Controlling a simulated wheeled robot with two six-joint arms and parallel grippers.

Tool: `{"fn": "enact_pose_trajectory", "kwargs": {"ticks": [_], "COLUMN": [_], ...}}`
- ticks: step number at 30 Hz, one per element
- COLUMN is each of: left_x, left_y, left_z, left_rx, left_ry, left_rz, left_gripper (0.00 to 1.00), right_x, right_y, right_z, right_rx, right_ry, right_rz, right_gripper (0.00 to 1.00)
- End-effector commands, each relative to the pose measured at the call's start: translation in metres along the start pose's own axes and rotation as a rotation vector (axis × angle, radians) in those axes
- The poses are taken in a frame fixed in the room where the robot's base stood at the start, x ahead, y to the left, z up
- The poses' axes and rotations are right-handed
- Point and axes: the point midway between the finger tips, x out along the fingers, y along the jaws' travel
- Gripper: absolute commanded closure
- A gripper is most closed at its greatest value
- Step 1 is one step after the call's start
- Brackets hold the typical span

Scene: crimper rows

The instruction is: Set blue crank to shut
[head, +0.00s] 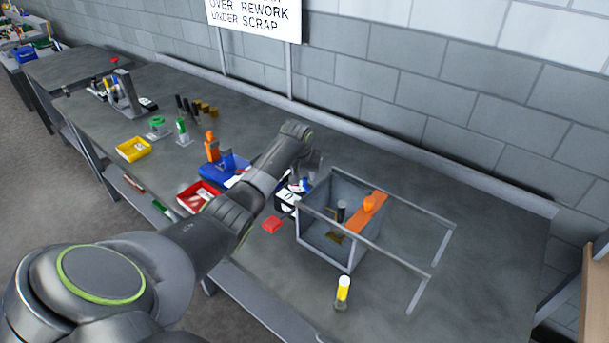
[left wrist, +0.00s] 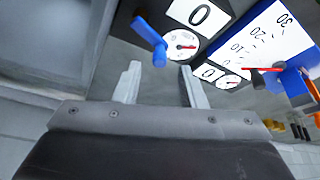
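The blue crank (left wrist: 152,40) stands out from a dark box with a white "0" label (left wrist: 198,14) and a round dial with a red needle (left wrist: 181,46). In the head view the box (head: 288,201) sits left of the grey bin, and the crank (head: 305,186) is partly hidden by my gripper. My left gripper (left wrist: 160,85) is open and empty. Its fingers point at the box, and the crank's end lies just beyond and between the fingertips, seemingly apart from them. My right gripper is not in view.
The grey open bin (head: 322,240) with rails and an orange slide (head: 368,222) stands close to the right. A red block (head: 272,225), red tray (head: 187,205) and blue scale unit (head: 226,168) lie nearby. A yellow-topped cylinder (head: 343,287) stands in front. The bench's right end is clear.

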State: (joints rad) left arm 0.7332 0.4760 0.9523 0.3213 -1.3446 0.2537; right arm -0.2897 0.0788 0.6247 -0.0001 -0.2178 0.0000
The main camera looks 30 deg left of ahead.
Motion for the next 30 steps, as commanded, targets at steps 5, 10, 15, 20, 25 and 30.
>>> {"fn": "enact_pose_trajectory", "kwargs": {"ticks": [5,10,15,20,25,30], "left_x": [0.017,0.026,0.029,0.028,0.028,0.028], "left_y": [0.001,0.001,0.0,0.0,0.0,0.0], "left_z": [0.0,0.0,0.0,0.0,0.0,0.0], "left_rx": [-0.001,0.0,0.001,0.001,0.0,0.0], "left_ry": [-0.002,0.0,-0.001,0.0,0.0,0.0], "left_rz": [0.001,0.001,0.001,0.001,0.001,0.001], "left_gripper": [0.63,0.63,0.63,0.63,0.78,1.0], "right_x": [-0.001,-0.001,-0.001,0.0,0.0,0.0], "right_y": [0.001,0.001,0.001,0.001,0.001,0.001], "right_z": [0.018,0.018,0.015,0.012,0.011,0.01], "right_rx": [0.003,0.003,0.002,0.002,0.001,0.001], "right_ry": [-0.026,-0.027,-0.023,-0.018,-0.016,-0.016], "right_rz": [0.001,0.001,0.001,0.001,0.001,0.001], "right_gripper": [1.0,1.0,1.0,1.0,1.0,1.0]}}
